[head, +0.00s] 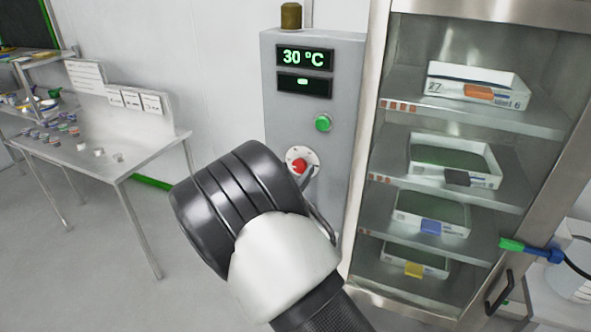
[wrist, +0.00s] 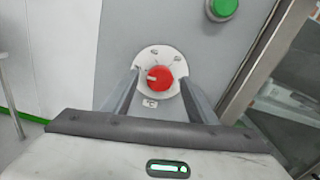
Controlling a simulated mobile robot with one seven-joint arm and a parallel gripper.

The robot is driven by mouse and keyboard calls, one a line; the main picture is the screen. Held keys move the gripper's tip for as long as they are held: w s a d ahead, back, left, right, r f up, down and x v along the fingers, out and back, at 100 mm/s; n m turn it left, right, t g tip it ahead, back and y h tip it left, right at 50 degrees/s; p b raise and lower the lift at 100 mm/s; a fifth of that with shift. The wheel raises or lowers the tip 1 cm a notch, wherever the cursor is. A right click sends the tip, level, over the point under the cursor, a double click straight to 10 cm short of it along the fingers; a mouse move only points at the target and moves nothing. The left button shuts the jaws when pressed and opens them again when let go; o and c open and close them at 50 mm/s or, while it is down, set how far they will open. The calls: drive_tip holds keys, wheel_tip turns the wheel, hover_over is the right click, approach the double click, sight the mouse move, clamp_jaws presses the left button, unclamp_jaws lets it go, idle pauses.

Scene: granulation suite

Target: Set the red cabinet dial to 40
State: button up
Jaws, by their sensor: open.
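The red dial (head: 299,166) sits on a round white plate low on the front of the grey control cabinet (head: 346,100). In the wrist view the red dial (wrist: 160,77) shows a white pointer mark toward its left. My gripper (wrist: 158,88) is open, with one finger on each side of the dial; I cannot tell whether they touch it. In the head view my arm hides most of the gripper. The upper display (head: 305,57) reads 30 °C, and the lower display (head: 304,84) shows only a short dash.
A green button (head: 323,123) is above the dial. A glass-fronted cabinet (head: 365,205) with several trays on shelves stands close on the right. A steel table (head: 150,160) with small items and cards is at the left. The floor between is clear.

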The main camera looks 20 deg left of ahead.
drive_tip(key=shift+w, duration=0.45)
drive_tip(key=shift+c, duration=0.5)
drive_tip(key=c, duration=1)
drive_tip(key=shift+o, duration=0.2)
drive_tip(key=shift+f+b, duration=0.1)
drive_tip(key=shift+b, duration=0.2)
